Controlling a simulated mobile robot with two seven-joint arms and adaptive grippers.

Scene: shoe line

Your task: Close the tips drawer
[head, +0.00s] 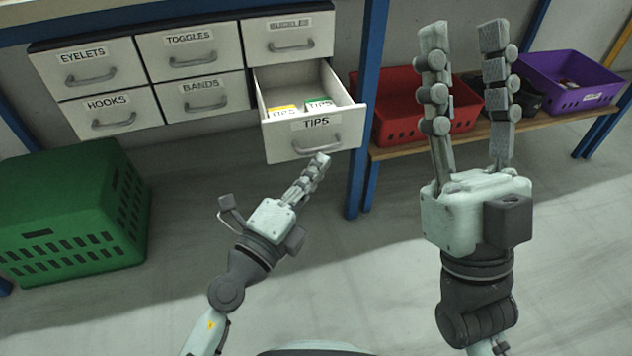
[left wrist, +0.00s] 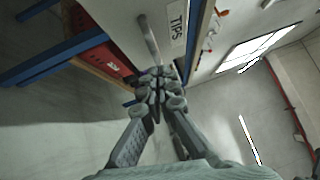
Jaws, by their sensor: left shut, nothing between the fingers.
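The tips drawer (head: 312,140) is pulled out at the lower right of the drawer cabinet in the head view. Its white front bears the label TIPS and a grey handle. Inside lie a yellow-and-white packet (head: 283,111) and a green-and-white packet (head: 319,103). My left gripper (head: 322,160) is shut and empty, its fingertips close to the lower part of the drawer front. In the left wrist view the fingertips (left wrist: 160,75) appear near the handle (left wrist: 149,40); whether they touch the drawer cannot be told. My right gripper (head: 463,30) is open and empty, raised at the right.
The other drawers, such as BANDS (head: 203,96), are closed. A blue post (head: 366,110) stands just right of the open drawer. A red crate (head: 398,110) and a purple crate (head: 571,82) sit on a low shelf. A green crate (head: 70,210) stands at left.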

